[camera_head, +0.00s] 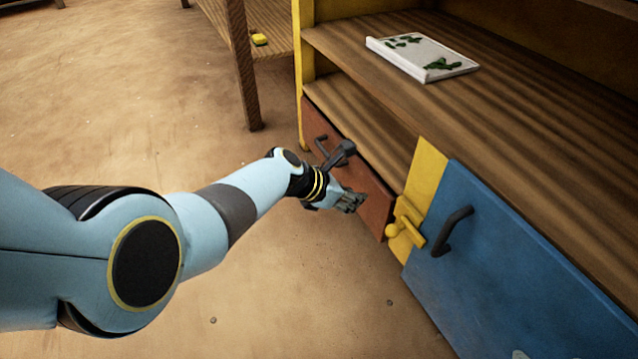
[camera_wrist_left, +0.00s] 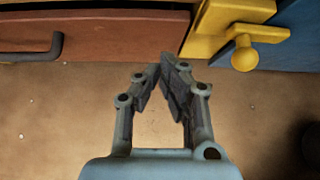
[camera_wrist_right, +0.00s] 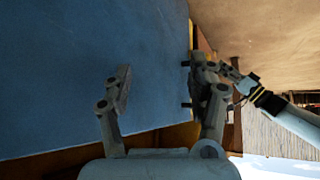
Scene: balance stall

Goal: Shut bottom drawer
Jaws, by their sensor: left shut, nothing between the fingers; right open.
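The bottom drawer has a reddish-brown front (camera_head: 374,191) with a dark handle (camera_head: 321,147), low in the cabinet in the head view. In the left wrist view the drawer front (camera_wrist_left: 115,35) spans the top left, with its handle (camera_wrist_left: 45,50) at the left edge. I cannot tell how far it stands out. My left gripper (camera_head: 352,203) is shut and empty, close in front of the drawer front's right part and hiding some of it. The fingers (camera_wrist_left: 160,75) point at the front; contact is not clear. My right gripper (camera_wrist_right: 165,82) is open and empty, before a blue panel.
A yellow post (camera_head: 426,172) with a yellow latch-like knob (camera_head: 406,226) stands right of the drawer. Beyond it is the blue door (camera_head: 520,265) with a dark handle (camera_head: 455,230). A white book-like item (camera_head: 420,57) lies on the shelf. Floor left of the cabinet is clear.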

